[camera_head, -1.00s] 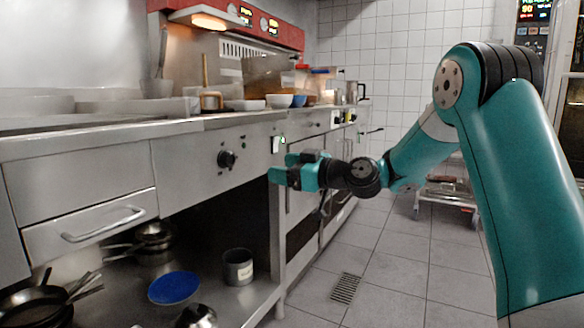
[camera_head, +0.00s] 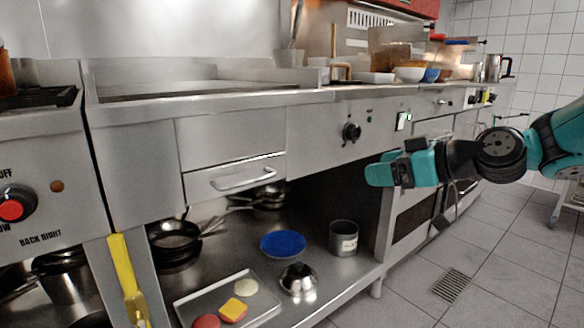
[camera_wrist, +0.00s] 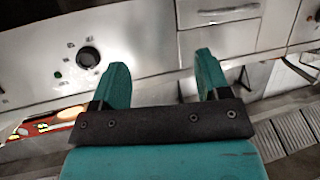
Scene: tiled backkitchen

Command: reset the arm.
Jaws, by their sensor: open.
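My gripper (camera_head: 384,171) is at the right of the head view, stretched out to the left in front of the steel counter. Its teal fingers are apart and nothing shows between them. In the wrist view my gripper (camera_wrist: 162,86) is open in front of the counter's panel with a black knob (camera_wrist: 89,57). No contact with the counter can be made out.
The steel counter (camera_head: 150,160) runs along the left and middle. Its lower shelf holds a tray (camera_head: 262,312) with food pieces, a blue plate (camera_head: 283,244), a grey pot (camera_head: 343,238) and pans (camera_head: 176,236). Tiled floor (camera_head: 500,260) at the right is mostly clear.

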